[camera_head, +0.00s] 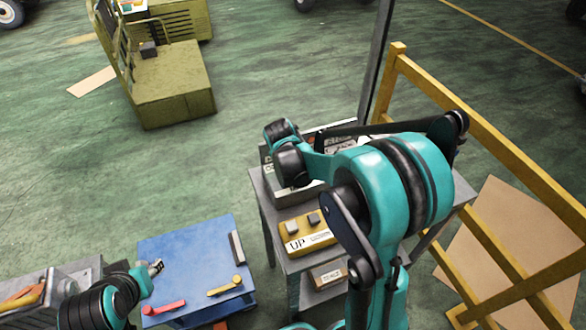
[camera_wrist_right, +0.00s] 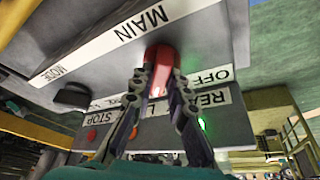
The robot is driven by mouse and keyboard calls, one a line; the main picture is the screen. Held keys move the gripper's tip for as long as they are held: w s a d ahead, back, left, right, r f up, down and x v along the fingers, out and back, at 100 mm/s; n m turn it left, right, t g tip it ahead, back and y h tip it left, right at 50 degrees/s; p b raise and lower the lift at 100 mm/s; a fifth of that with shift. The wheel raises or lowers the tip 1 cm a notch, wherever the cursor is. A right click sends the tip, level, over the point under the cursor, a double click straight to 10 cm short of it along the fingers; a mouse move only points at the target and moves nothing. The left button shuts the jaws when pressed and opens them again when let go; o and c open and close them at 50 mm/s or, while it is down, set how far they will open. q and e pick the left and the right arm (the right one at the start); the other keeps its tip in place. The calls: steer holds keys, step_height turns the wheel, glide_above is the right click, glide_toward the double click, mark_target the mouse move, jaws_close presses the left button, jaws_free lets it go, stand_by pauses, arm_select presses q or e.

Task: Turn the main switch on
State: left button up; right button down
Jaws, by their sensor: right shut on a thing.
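The main switch (camera_wrist_right: 162,57) is a red handle on a grey panel, beside a white MAIN label (camera_wrist_right: 105,45) that reads upside down in the right wrist view. An OFF label (camera_wrist_right: 216,77) is near it. My right gripper (camera_wrist_right: 160,80) has its two dark fingers on both sides of the red handle and is shut on it. In the head view my right arm hides most of the control box (camera_head: 331,131) and the switch. My left gripper (camera_head: 156,267) is over the blue table, away from the switch; its opening is too small to judge.
A green light (camera_wrist_right: 201,123) glows on the panel, with a black knob (camera_wrist_right: 72,96) near the MODE label. The blue table (camera_head: 185,245) carries red and yellow handles. A yellow UP box (camera_head: 306,240) sits below the control box. A yellow railing (camera_head: 500,150) stands right.

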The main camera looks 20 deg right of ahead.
steer(key=shift+m+g, duration=0.3)
steer(key=shift+m, duration=0.3)
steer(key=c, duration=1.5)
jaws_free()
steer(key=v, duration=1.2)
steer(key=shift+a, duration=0.15)
steer(key=shift+s, duration=0.1)
